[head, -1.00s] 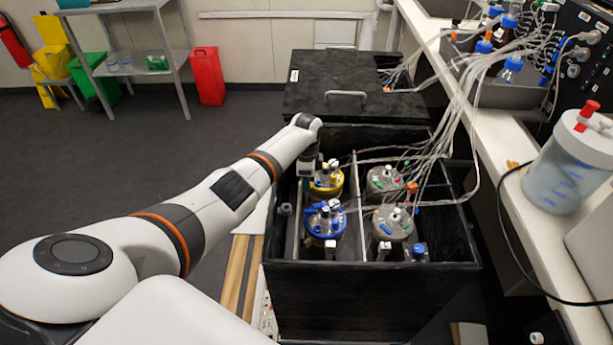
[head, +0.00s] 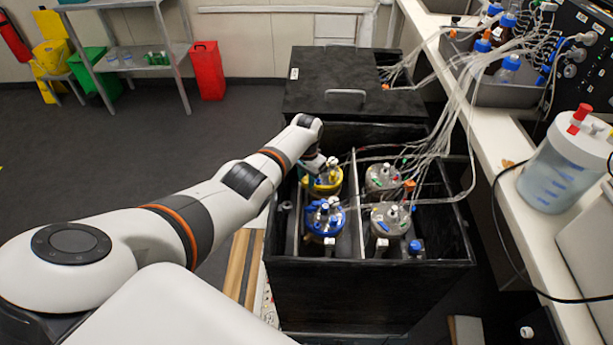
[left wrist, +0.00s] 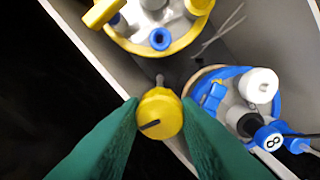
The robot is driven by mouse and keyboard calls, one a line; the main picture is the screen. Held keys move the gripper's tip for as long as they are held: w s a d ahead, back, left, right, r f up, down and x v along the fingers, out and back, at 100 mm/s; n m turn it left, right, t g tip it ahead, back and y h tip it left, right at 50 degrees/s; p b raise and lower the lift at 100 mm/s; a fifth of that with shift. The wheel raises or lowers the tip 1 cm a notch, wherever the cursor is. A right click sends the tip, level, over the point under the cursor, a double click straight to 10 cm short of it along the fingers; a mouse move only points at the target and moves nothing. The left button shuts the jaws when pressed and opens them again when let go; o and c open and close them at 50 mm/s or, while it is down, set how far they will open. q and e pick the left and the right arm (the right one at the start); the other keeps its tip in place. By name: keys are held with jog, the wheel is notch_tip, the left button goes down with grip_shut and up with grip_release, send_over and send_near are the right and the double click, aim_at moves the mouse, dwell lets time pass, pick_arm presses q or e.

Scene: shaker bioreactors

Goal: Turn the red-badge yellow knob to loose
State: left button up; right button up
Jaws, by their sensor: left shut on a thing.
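A yellow knob (left wrist: 160,112) with a dark pointer line shows in the left wrist view. The two green fingers of my left gripper (left wrist: 160,128) are shut on it, one on each side. No red badge can be made out. In the head view my left gripper (head: 314,172) reaches down, tilted, at the yellow-topped vessel (head: 326,180) in the back left of the black box; the knob itself is hidden there. The yellow-topped vessel (left wrist: 183,38) lies just above the knob in the wrist view. My right gripper is not in view.
The blue-topped vessel (head: 324,219) stands close in front, and two grey-topped vessels (head: 383,179) stand right of the divider. Pale tubes (head: 455,130) run over the right side to the bench. The black box's walls (head: 370,280) surround the vessels.

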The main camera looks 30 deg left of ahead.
pick_arm(q)
jog(key=shift+n, duration=1.2)
jog(key=o, duration=1)
jog(key=shift+c, duration=0.2)
jog(key=shift+r+p, duration=0.35)
notch_tip(320, 180, up, 4)
jog(key=shift+r+p, duration=0.25)
jog(key=shift+p, duration=0.65)
notch_tip(320, 180, up, 7)
